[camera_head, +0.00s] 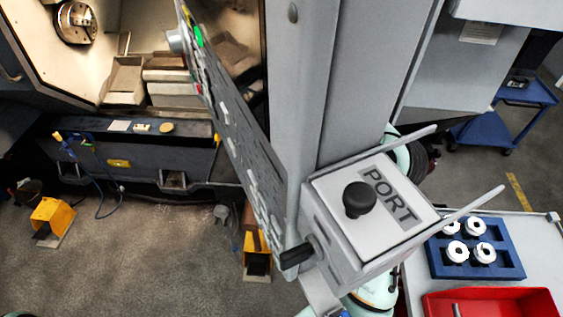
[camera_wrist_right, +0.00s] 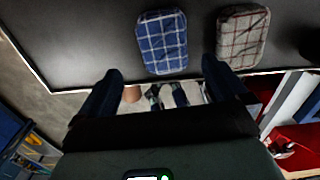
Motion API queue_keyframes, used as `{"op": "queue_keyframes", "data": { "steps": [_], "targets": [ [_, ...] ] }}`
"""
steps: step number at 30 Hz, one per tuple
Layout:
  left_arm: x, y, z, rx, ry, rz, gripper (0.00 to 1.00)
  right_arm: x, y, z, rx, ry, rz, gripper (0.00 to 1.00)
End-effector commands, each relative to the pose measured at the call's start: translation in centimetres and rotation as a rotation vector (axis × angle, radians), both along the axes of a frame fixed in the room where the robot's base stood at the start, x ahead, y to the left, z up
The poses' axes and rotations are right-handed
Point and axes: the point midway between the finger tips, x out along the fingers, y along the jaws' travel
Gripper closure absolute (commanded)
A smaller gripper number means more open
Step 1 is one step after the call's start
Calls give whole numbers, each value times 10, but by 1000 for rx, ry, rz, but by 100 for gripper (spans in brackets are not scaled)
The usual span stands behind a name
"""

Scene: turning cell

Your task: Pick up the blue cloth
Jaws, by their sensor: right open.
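The blue cloth (camera_wrist_right: 162,42) is a folded pad with a white check pattern, lying on a dark flat surface in the right wrist view. My right gripper (camera_wrist_right: 161,66) is open, with one dark finger on each side of the view. The cloth lies ahead of the gap between its fingertips, and nothing is held. I cannot tell how far the fingertips are from the cloth. The blue cloth does not show in the head view.
The dark surface (camera_wrist_right: 85,45) is bare to the left.

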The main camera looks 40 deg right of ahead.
Motion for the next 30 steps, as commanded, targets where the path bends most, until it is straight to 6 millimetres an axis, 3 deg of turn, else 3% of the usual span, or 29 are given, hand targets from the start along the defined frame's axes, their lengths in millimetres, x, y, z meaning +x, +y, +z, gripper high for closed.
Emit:
{"op": "queue_keyframes", "data": {
  "steps": [8,15,25,26,30],
  "targets": [
    [0,0,0,0,0,0,57,-1,-2,-23,2,1,-1,0],
    [1,0,1,1,-2,1,57,-2,-6,-58,4,0,0,0],
    [2,0,1,1,-2,1,57,-2,-6,-66,1,-3,-1,0],
    [2,0,1,1,-2,1,57,-2,-6,-66,1,-3,-1,6],
    [2,0,1,1,-2,1,57,-2,-6,-66,2,-3,-1,52]
  ]
}}
